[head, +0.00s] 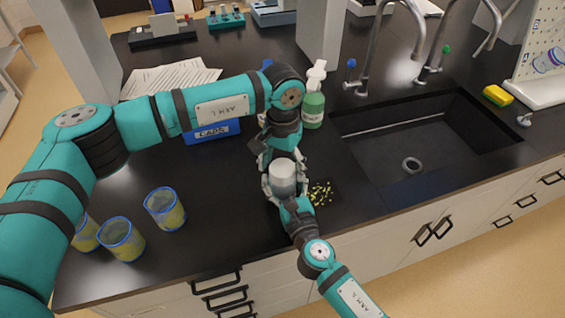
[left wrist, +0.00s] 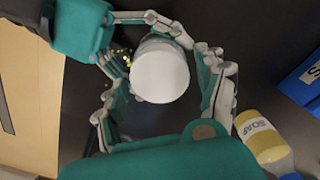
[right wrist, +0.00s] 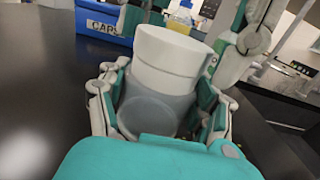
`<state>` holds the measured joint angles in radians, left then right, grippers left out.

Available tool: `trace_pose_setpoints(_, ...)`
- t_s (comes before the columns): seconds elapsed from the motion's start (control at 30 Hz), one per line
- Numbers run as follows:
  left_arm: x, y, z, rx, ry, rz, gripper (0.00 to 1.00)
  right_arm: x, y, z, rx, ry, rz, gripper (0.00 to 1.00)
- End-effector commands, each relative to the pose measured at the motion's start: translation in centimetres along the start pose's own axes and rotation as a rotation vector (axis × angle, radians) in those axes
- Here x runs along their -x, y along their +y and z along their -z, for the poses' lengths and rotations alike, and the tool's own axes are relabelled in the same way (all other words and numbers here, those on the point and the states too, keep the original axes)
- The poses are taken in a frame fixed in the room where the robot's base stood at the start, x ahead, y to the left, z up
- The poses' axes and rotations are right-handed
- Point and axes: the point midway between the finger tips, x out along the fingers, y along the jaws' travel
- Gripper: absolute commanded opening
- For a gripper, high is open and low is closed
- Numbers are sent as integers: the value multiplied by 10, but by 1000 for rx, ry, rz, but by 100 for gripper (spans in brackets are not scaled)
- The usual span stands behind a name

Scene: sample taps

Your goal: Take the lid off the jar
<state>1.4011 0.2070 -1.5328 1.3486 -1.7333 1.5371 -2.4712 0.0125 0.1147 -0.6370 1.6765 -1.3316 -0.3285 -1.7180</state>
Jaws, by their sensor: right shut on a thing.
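The jar stands on the black bench, a clear grey body (right wrist: 155,105) under a white lid (head: 283,168). The lid is on the jar; it also shows from above in the left wrist view (left wrist: 160,72) and in the right wrist view (right wrist: 165,55). My right gripper (right wrist: 165,115) is shut on the jar's body, below the lid. My left gripper (left wrist: 165,80) comes from above with its fingers spread on both sides of the lid. Gaps show between the lid and these fingers in the left wrist view, so it looks open. The jar's base is partly hidden.
A blue CAPS box (head: 212,132) and a green pump bottle (head: 313,108) stand behind. A yellow SOAP bottle (left wrist: 262,140) is close to my left gripper. Yellow bits (head: 321,193) lie right of the jar. Several blue-rimmed cups (head: 165,210) stand left; a sink (head: 425,140) lies right.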

Motion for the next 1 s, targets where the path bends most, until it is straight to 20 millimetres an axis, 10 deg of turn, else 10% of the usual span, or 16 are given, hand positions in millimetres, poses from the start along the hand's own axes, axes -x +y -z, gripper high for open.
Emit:
trace_pose_setpoints(0.37,0,0,0,0,0,1,20,0,0,0,0,-1,0,0)
trace_pose_setpoints(0.53,0,0,0,80,0,1,20,0,0,0,0,-1,0,0)
trace_pose_setpoints(1.0,1,0,0,1138,1,1,20,0,0,0,0,0,0,0)
